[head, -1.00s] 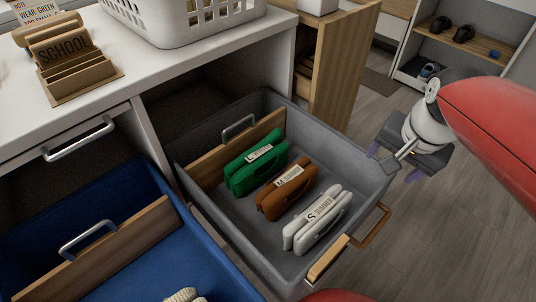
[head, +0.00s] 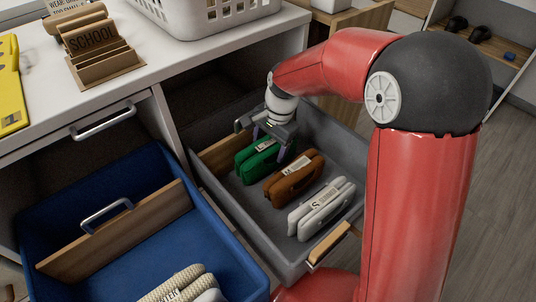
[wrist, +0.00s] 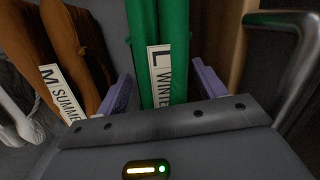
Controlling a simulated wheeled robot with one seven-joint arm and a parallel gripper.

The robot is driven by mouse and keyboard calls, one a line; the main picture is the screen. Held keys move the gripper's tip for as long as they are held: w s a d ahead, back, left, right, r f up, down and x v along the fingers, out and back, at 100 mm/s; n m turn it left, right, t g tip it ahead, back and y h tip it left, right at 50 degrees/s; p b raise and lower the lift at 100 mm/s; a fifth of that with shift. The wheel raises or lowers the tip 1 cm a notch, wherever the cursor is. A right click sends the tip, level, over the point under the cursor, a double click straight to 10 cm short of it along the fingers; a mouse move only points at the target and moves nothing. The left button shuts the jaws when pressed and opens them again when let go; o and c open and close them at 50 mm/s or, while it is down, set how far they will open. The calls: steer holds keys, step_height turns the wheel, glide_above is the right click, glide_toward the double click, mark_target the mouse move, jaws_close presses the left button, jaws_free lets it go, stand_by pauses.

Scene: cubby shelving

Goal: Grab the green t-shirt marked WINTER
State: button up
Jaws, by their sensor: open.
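The green t-shirt (head: 252,162) is folded and stands on edge at the back of the grey drawer. In the wrist view the green t-shirt (wrist: 174,35) carries a white label reading L and WINTER, its end cut off. My gripper (head: 268,136) is over the green t-shirt in the drawer, pointing down. In the wrist view my gripper's purple fingers (wrist: 160,90) are apart, one on each side of the green t-shirt. Whether they touch it I cannot tell. My gripper partly hides the shirt in the head view.
A brown t-shirt (head: 293,178) marked M SUMMER and a white one (head: 322,208) stand in front of it in the grey drawer (head: 262,222). The blue drawer (head: 140,252) is open at left.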

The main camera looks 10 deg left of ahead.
step_height(320, 180, down, 2)
steer(key=shift+a+f, duration=0.1)
steer(key=shift+a, duration=0.05)
